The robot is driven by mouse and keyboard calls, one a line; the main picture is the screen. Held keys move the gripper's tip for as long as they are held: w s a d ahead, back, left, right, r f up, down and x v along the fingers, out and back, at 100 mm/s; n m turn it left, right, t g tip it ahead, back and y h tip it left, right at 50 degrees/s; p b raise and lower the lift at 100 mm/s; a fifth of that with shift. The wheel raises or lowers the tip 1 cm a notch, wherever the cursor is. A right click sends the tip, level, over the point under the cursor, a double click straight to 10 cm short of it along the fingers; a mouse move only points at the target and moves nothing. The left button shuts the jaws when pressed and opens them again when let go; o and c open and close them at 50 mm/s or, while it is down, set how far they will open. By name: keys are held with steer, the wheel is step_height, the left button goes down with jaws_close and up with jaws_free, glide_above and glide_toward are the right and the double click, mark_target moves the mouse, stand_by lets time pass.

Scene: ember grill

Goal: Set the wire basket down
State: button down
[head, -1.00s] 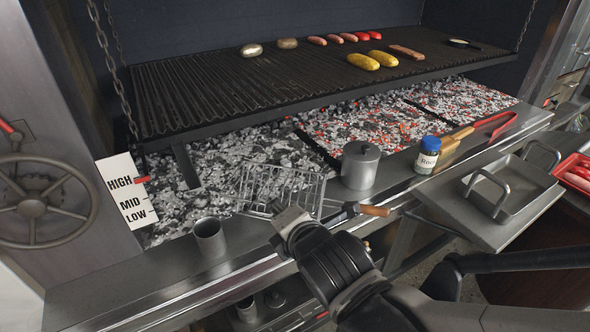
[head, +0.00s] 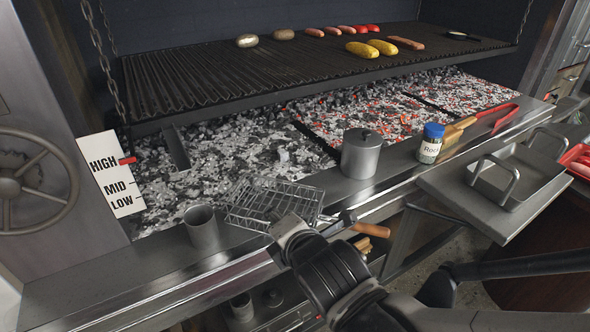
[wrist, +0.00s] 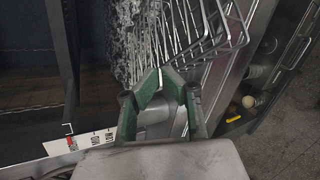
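The gripper appears shut on the basket. My wrist hides part of the handle, and I cannot tell whether the basket touches the ledge.
A metal cup (head: 202,228) stands left on the ledge (head: 130,265). A lidded pot (head: 361,155), a blue-capped jar (head: 430,145) and red tongs (head: 497,117) are to the right. The grill grate (head: 220,85) holds food above the coals (head: 225,150). The ledge's left end is clear.

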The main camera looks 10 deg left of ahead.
steer(key=shift+f+b, duration=0.35)
steer(key=shift+f, duration=0.35)
steer(key=shift+f+b, duration=0.45)
steer(key=shift+f, duration=0.05)
steer(key=c, duration=1.8)
jaws_free()
steer(key=shift+c, duration=0.2)
steer(key=shift+s+r, duration=0.1)
steer(key=v, duration=1.1)
steer(key=shift+s+d, duration=0.25)
steer(key=shift+s, duration=0.05)
steer(key=shift+r, duration=0.1)
steer(key=w+d+r+m+g+h+p, duration=0.1)
steer(key=d+m+h+p, duration=0.1)
steer(key=d+m, duration=1)
steer(key=w+d+r+m+g+h+p, duration=0.1)
steer(key=d+m+h, duration=0.3)
steer(key=d+m, duration=0.8)
steer(key=m+g+p, duration=0.1)
steer(key=m, duration=0.3)
steer(key=shift+d+r+m+g+h+p, duration=0.3)
steer(key=shift+r+p, duration=0.05)
steer(key=shift+r, duration=0.05)
